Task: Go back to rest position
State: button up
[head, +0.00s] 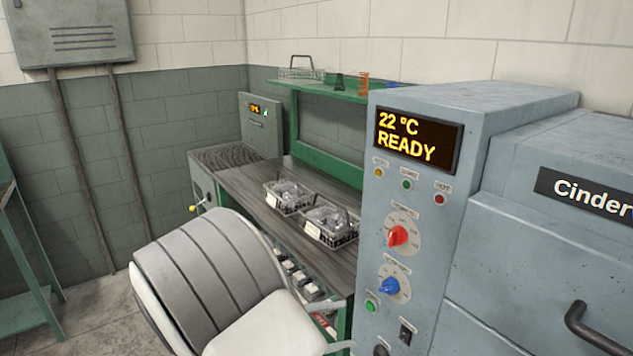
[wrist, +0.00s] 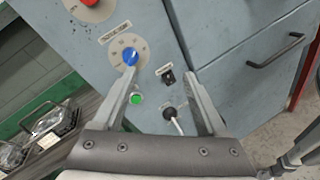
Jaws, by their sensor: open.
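My gripper (wrist: 160,97) is open and empty in the wrist view. Its two fingers stand apart in front of the lower part of the grey-blue control panel. The left finger is close to the blue knob (wrist: 130,57) and the green button (wrist: 137,98) in the picture; I cannot tell whether it touches anything. A black switch (wrist: 168,76) and a black knob-like fitting with a white pointer (wrist: 170,113) show between the fingers. In the head view my arm covers the lower left and middle, and my fingers are not clearly seen there.
The grey-blue oven (head: 530,110) fills the right, its display (head: 418,137) reading "22 °C READY". A red knob (head: 398,236) sits above the blue one. Two wire baskets (head: 332,238) (head: 289,208) stand on the workbench (head: 250,190). A door handle (head: 597,327) juts out at lower right.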

jog(key=s+d+r+m+g+y, duration=0.6)
jog(key=s+d+r+m+y, duration=0.15)
jog(key=d, duration=0.25)
jog(key=s+r+m+t+y+p, duration=0.1)
jog(key=s+r+m+t+y, duration=0.5)
jog(key=s+r+m+y, duration=0.2)
jog(key=shift+s+d, duration=0.25)
jog(key=shift+s, duration=0.5)
